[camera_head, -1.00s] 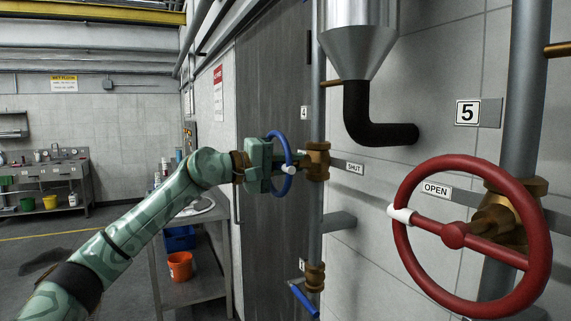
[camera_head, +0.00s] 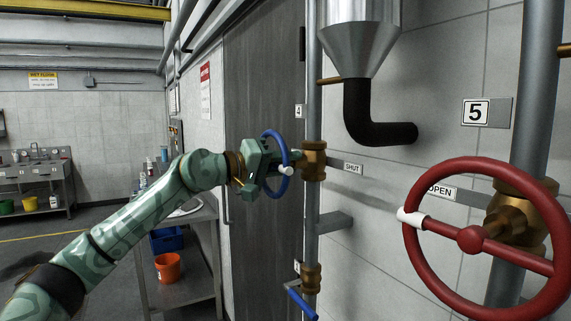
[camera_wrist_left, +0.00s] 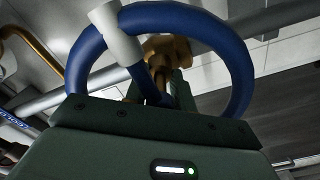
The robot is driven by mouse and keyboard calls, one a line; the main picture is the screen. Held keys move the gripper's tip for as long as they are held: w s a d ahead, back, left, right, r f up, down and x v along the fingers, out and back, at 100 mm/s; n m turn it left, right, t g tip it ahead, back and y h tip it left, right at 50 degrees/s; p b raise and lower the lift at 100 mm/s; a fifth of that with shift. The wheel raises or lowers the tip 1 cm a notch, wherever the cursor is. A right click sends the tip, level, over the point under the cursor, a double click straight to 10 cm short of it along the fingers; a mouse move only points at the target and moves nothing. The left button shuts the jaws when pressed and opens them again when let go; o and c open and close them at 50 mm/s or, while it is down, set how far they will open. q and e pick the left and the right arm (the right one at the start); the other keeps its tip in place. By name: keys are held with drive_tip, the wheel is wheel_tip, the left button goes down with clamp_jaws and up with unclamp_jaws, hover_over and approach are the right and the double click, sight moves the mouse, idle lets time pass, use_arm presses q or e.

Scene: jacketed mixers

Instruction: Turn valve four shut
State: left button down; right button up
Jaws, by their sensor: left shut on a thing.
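Valve four is a blue handwheel (camera_head: 274,136) with a white mark (camera_head: 286,170) on its rim, on a brass body (camera_head: 314,160) on the grey pipe. A small plate with a 4 (camera_head: 299,111) is beside that pipe. My left gripper (camera_head: 276,167) is shut on the blue handwheel, tilted against it. In the left wrist view the blue handwheel (camera_wrist_left: 238,62) arches over the gripper housing, with its white mark (camera_wrist_left: 115,30) at upper left. The fingertips are mostly hidden there. A SHUT plate (camera_head: 353,168) is on the wall to the right. My right gripper is out of view.
A large red handwheel (camera_head: 412,253) stands close at the right, by an OPEN plate (camera_head: 441,191) and a 5 plate (camera_head: 487,112). A small valve with a blue lever (camera_head: 301,304) is lower on the pipe. A steel funnel (camera_head: 358,45) hangs above.

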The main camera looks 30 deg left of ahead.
use_arm(q)
drive_tip(key=shift+d+f, duration=0.1)
drive_tip(key=shift+f, duration=0.15)
drive_tip(key=c, duration=1.3)
unclamp_jaws()
drive_tip(key=shift+c, duration=0.2)
drive_tip(key=shift+r, duration=0.15)
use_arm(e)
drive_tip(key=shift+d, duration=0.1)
